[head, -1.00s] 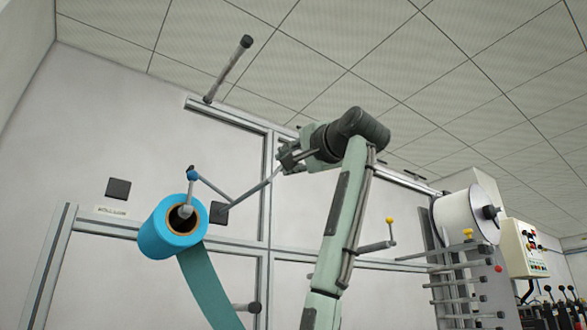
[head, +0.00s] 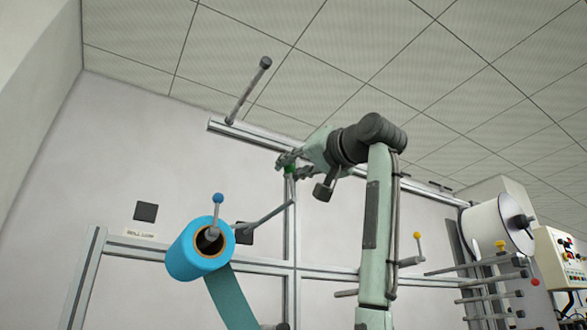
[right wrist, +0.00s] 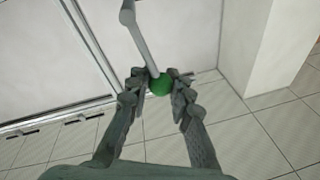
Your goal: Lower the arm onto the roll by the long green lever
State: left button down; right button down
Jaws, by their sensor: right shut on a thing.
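My right gripper (head: 288,163) is up near the wall frame, shut on the green knob (right wrist: 160,86) of the long green lever. In the right wrist view the knob sits between the fingertips, and the lever's grey rod (right wrist: 142,45) runs up and left from it. In the head view the knob is a small green spot, partly hidden by the fingers. The blue roll (head: 190,255) is on the wall at lower left, its strip hanging down. A sloping grey rod (head: 268,216) stands right of the roll, apart from it. My left gripper is not in view.
A blue-knobbed lever (head: 218,199) stands at the roll's core. A yellow-knobbed lever (head: 417,237), a white roll (head: 492,227) and a control box (head: 562,255) are to the right. A grey bar (head: 247,92) sticks out above.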

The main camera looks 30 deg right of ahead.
jog(key=shift+a+f, duration=0.15)
dwell(0.3)
jog(key=c, duration=1.3)
grip_release()
jog(key=shift+c, duration=0.2)
jog(key=shift+s, duration=0.15)
jog(key=v, duration=1.2)
jog(key=shift+r, duration=0.2)
